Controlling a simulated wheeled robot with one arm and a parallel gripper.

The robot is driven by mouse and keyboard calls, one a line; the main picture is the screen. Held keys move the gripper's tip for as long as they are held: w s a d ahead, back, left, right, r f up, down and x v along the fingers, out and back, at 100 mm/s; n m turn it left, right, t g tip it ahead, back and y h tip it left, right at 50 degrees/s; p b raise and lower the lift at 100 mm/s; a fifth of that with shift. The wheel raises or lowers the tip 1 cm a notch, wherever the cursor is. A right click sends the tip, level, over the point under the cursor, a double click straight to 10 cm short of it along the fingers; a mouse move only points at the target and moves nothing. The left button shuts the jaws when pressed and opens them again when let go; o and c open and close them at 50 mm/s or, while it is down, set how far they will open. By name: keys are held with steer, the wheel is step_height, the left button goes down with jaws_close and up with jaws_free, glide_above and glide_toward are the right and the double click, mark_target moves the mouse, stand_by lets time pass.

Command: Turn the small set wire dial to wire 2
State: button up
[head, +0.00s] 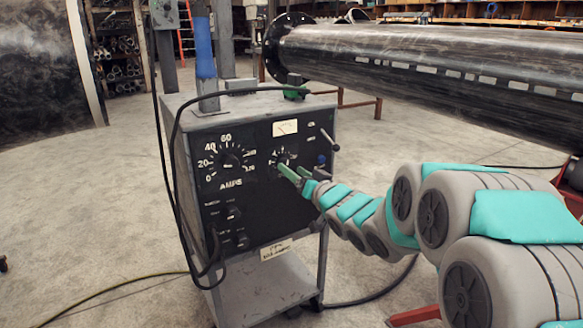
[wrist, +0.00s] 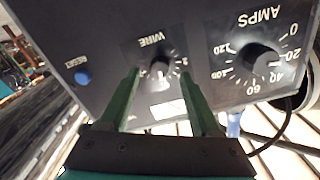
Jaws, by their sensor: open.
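The small wire dial (wrist: 159,70) shows in the wrist view, on the black panel under the word WIRE, which appears upside down. It has a dark knob with a light top and white marks around it. Which mark it points to is too small to tell. In the head view the wire dial (head: 282,157) sits right of the large amps dial. My gripper (wrist: 158,82) is open, its two green fingers on either side of the wire dial in the wrist view. In the head view my gripper (head: 284,170) reaches the panel at this dial. I cannot tell whether the fingers touch the knob.
The large AMPS dial (wrist: 262,60) is close beside my gripper, and a blue RESET button (wrist: 82,77) is on the other side. The grey welder cabinet (head: 235,292) stands on a cart. Black cables (head: 172,150) hang over its left side. A large pipe (head: 430,75) lies behind my arm.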

mark_target(285, 163)
steer(key=shift+x, duration=1.45)
jaws_close()
